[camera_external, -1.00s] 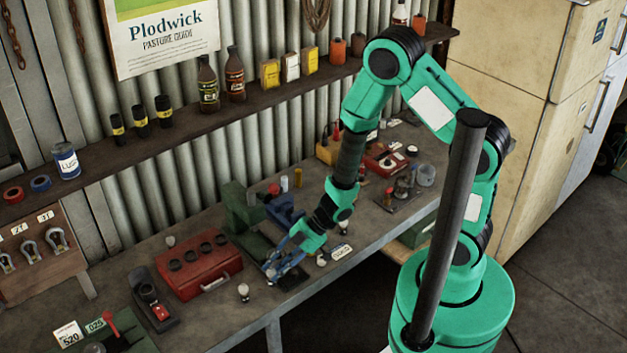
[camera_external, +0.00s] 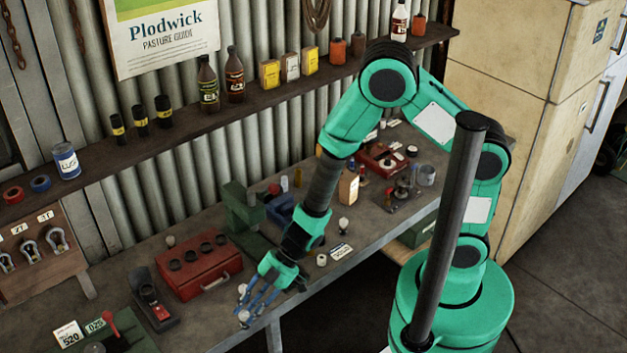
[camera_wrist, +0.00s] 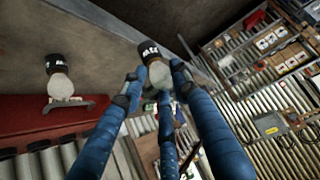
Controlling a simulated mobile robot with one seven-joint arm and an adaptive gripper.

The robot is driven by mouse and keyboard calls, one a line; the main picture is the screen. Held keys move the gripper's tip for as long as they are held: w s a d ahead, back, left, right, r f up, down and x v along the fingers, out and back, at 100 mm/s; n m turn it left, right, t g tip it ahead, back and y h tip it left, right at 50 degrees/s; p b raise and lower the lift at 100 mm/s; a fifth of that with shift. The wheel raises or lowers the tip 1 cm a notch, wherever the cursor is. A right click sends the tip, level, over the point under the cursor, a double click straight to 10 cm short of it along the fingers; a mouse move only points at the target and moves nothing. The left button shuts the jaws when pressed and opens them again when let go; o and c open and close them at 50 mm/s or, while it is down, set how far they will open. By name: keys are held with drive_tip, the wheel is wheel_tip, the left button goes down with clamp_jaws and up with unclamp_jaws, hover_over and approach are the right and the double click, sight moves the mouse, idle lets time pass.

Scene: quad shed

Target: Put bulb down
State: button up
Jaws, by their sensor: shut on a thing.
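My gripper (camera_external: 251,307) is shut on a bulb, with its blue fingers around it near the bench's front edge. The held bulb (camera_external: 243,316) is a small pale blob at the fingertips. In the wrist view the held bulb (camera_wrist: 158,75) has a white globe and a dark, lettered cap, which points away from my palm. I cannot tell whether it touches the bench. A second bulb (camera_wrist: 60,84), white with a dark cap, is beside the red toolbox's handle in the wrist view. Another bulb (camera_external: 344,225) stands farther right on the bench.
The red toolbox (camera_external: 205,285) with dark round pieces on top is behind and left of my gripper. A black-and-red tool (camera_external: 152,300) lies left of it. A green vise (camera_external: 240,212) is behind. Some bare bench (camera_external: 208,318) shows left of my gripper.

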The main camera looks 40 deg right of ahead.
drive_tip(key=shift+a, duration=0.1)
idle(0.3)
hover_over(200, 333)
drive_tip(key=shift+f, duration=0.7)
drive_tip(key=shift+f, duration=1.8)
drive_tip(key=shift+f, duration=0.15)
drive_tip(key=o, duration=1.1)
drive_tip(key=shift+o, duration=0.2)
